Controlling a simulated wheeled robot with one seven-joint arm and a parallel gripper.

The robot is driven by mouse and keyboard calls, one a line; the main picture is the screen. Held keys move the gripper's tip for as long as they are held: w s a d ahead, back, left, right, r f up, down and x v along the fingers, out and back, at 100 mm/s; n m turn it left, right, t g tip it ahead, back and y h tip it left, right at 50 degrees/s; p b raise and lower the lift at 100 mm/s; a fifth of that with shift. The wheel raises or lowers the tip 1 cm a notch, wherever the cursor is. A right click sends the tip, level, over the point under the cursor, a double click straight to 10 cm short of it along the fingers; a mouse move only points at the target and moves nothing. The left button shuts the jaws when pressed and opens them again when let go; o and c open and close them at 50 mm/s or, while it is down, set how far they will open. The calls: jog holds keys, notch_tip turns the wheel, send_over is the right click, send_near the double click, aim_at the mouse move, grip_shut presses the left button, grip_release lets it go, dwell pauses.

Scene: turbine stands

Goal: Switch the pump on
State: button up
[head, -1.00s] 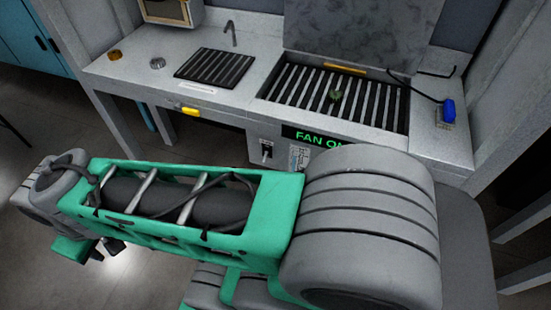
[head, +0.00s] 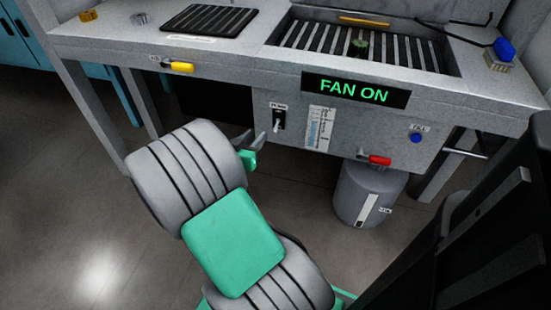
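A toggle switch (head: 279,119) with a pale lever sits on a black plate on the front panel of the bench. The small label above it is too small to read surely, so I cannot tell whether it is the pump switch. A display (head: 354,90) to its upper right reads FAN ON in green. My gripper (head: 252,143) is just left of and below the switch, partly behind my own wrist. Its grey fingers appear spread with a gap and nothing between them. I cannot tell whether a finger touches the panel.
A red handle (head: 379,160) sits above a grey tank (head: 369,195) under the bench. A blue knob (head: 416,137) is on the panel's right. A yellow handle (head: 182,67) juts from the bench front at left. The floor (head: 90,200) at left is clear.

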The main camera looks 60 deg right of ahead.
aim_at(274, 132)
jog(key=d+f+h+b, duration=0.1)
jog(key=d, duration=0.2)
jog(key=s+d+f+h+b, duration=0.1)
jog(key=d, duration=0.2)
jog(key=s+d+f+b, duration=0.1)
jog(key=d+f, duration=0.1)
jog(key=d, duration=0.1)
jog(key=shift+s+d+n+h, duration=0.25)
jog(key=shift+n+h, duration=0.15)
grip_shut()
